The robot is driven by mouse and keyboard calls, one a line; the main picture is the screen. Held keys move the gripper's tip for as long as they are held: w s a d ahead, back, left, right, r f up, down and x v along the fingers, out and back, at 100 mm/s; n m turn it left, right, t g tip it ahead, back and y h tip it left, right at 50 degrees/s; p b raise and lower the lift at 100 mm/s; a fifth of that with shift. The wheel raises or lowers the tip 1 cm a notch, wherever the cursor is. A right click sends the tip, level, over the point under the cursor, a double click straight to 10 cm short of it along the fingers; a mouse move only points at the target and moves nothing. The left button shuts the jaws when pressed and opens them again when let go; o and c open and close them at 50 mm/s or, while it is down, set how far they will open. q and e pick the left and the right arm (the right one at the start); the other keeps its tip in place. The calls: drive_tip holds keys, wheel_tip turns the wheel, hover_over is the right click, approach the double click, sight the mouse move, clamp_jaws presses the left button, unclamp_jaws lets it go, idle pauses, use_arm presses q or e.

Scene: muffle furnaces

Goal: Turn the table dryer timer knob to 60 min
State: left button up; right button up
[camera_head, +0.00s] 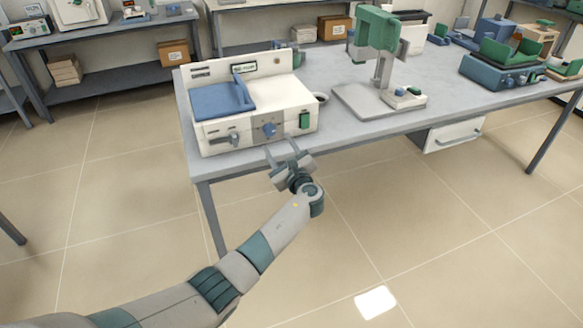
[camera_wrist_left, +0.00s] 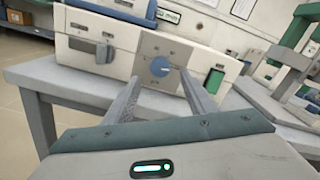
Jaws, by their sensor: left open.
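The table dryer (camera_head: 222,137) is a white box with a blue lid, standing at the left end of the grey table. Its round blue timer knob (camera_head: 269,130) sits on a grey panel on the front face. In the left wrist view the knob (camera_wrist_left: 160,67) shows between and beyond my fingers, with small marks around it too small to read. My left gripper (camera_head: 281,150) is open and empty, just in front of the knob and apart from it. It also shows in the left wrist view (camera_wrist_left: 160,92). My right gripper is not in view.
A green switch (camera_head: 304,120) is right of the knob and a grey lever latch (camera_head: 222,139) is left of it. A green-headed stand (camera_head: 378,30) is farther right on the table (camera_head: 350,125). The floor in front is clear.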

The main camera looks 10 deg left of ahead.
use_arm(q)
drive_tip(key=v, duration=1)
drive_tip(key=shift+s+d+b, duration=0.25)
drive_tip(key=shift+s+b, duration=0.05)
drive_tip(key=shift+f, duration=0.1)
drive_tip(key=s+f+n+g+h, duration=0.25)
drive_tip(key=s+f, duration=0.35)
drive_tip(key=f, duration=0.6)
drive_tip(key=s+f+n+g+h, duration=0.25)
drive_tip(key=s+f, duration=0.25)
drive_tip(key=f, duration=0.6)
drive_tip(key=s+f+n+g+h, duration=0.1)
drive_tip(key=s+f+n+h, duration=0.15)
drive_tip(key=s+f, duration=0.65)
drive_tip(key=s+a+f+n+g+h, duration=0.1)
drive_tip(key=s+f+n+h, duration=0.1)
drive_tip(key=s+f+n, duration=0.5)
drive_tip(key=s+a+f+n+g+h, duration=0.1)
drive_tip(key=s+f+n+g+h, duration=0.1)
drive_tip(key=s+f+n, duration=0.5)
drive_tip(key=s+f, duration=0.5)
drive_tip(key=s, duration=0.7)
drive_tip(key=shift+a+f, duration=0.35)
